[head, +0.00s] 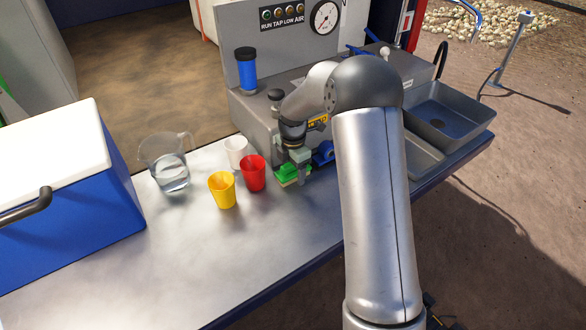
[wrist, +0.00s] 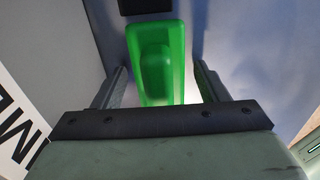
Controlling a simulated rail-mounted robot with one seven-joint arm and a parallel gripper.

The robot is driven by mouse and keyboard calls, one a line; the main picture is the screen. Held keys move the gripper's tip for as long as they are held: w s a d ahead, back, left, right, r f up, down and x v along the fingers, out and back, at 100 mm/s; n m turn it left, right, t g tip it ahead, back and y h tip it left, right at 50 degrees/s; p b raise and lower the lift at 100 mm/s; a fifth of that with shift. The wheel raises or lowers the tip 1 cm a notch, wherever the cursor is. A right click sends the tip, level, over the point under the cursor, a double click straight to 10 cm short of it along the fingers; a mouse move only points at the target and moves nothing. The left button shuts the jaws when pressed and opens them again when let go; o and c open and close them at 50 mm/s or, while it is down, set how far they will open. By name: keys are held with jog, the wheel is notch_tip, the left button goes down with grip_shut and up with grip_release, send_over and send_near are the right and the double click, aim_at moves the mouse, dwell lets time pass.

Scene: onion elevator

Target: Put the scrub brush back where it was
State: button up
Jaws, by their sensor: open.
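The scrub brush looks to be the green object (head: 287,174) on the metal counter, close to the red cup and in front of the grey machine. In the wrist view the green object (wrist: 155,65) shows from above, with a raised oblong middle. My gripper (head: 292,178) is over it, pointing down. In the wrist view my gripper (wrist: 160,85) has one finger on each side of the green object, with a gap visible on both sides. Its lower end is hidden behind the gripper body.
A red cup (head: 253,173), yellow cup (head: 222,190) and white cup (head: 236,152) stand left of my gripper. A clear jug (head: 165,162) with water and a blue cooler (head: 70,185) are further left. The grey machine (head: 262,108) stands behind; a sink (head: 445,110) is right. The front counter is clear.

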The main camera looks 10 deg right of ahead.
notch_tip(320, 180, up, 12)
jog(key=shift+r+b, duration=0.1)
jog(key=shift+b, duration=0.35)
jog(key=s+r+m, duration=0.2)
jog(key=s+m, duration=0.4)
jog(key=s, duration=0.3)
jog(key=s+r+m, duration=0.2)
jog(key=s+m, duration=0.4)
jog(key=s, duration=0.4)
jog(key=s+f+m, duration=0.3)
jog(key=s+m, duration=0.7)
jog(key=s, duration=0.5)
jog(key=shift+s+a+f, duration=0.15)
jog(key=shift+a+f, duration=0.1)
jog(key=shift+f, duration=0.05)
